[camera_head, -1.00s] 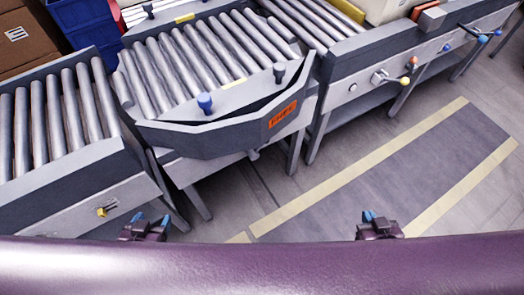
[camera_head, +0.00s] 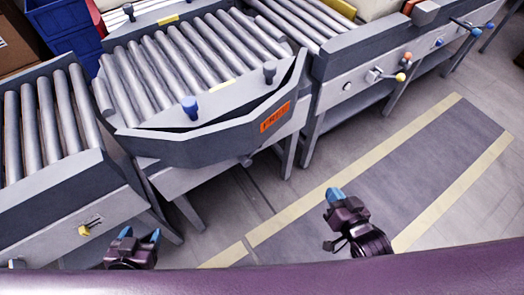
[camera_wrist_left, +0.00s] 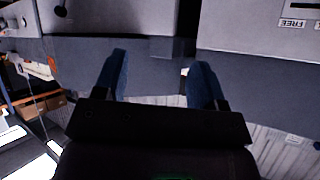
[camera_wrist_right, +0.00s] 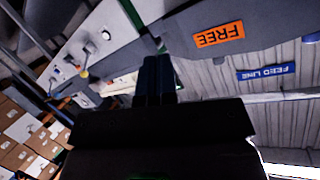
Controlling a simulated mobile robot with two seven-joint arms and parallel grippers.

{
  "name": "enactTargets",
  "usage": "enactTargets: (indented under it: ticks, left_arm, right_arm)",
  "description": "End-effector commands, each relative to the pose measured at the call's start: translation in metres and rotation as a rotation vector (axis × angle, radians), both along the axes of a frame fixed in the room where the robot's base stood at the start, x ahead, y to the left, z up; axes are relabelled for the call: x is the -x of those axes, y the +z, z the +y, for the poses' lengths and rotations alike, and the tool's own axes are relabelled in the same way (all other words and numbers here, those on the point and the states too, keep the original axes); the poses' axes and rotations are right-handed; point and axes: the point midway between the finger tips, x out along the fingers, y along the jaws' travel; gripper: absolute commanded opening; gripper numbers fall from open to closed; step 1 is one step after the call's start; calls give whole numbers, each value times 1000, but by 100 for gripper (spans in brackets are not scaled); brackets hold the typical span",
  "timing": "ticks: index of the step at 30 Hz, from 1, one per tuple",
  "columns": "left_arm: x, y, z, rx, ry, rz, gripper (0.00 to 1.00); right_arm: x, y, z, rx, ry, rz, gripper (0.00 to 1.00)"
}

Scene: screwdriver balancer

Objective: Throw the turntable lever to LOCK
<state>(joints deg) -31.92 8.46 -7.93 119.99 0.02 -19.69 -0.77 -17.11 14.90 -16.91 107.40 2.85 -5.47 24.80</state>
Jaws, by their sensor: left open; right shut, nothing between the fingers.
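The turntable is the middle roller section, with a grey curved front wall (camera_head: 205,148) and an orange FREE sign (camera_head: 275,117). The sign also shows in the right wrist view (camera_wrist_right: 220,34). A blue knob (camera_head: 190,107) and a dark knob (camera_head: 269,72) stand on the turntable's front deck. I cannot tell which part is its lever. A yellow-tipped handle (camera_head: 85,229) sits on the left conveyor's side. My left gripper (camera_head: 141,236) is open and empty, low and right of that handle. My right gripper (camera_head: 335,195) is shut and empty, in front of the turntable, apart from it.
The right conveyor (camera_head: 360,80) carries several small coloured knobs on its side, including a yellow-tipped one (camera_head: 400,77). Blue crates (camera_head: 65,35) stand at the back left. The floor with a yellow-edged walkway (camera_head: 390,170) is clear. A small FREE label (camera_wrist_left: 292,22) shows in the left wrist view.

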Motion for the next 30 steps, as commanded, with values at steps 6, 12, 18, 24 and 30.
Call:
enactTargets:
  ticks: [6, 12, 18, 24, 30]
  left_arm:
    - [0, -21, 0, -7, -11, -4, 65]
    - [-2, -33, -1, -14, -21, -13, 65]
    - [-2, -47, -2, -20, -32, -14, 65]
    - [-3, -60, -4, -25, -43, -13, 65]
    - [-2, -73, -5, -30, -54, -9, 65]
  right_arm:
    - [-39, -30, 37, -268, 84, -42, 0]
    - [-67, -51, 63, -511, 174, -44, 0]
    - [-90, -75, 83, -745, 271, 0, 0]
    - [-109, -100, 94, -965, 372, 81, 0]
    - [-128, -127, 98, -1171, 468, 199, 0]
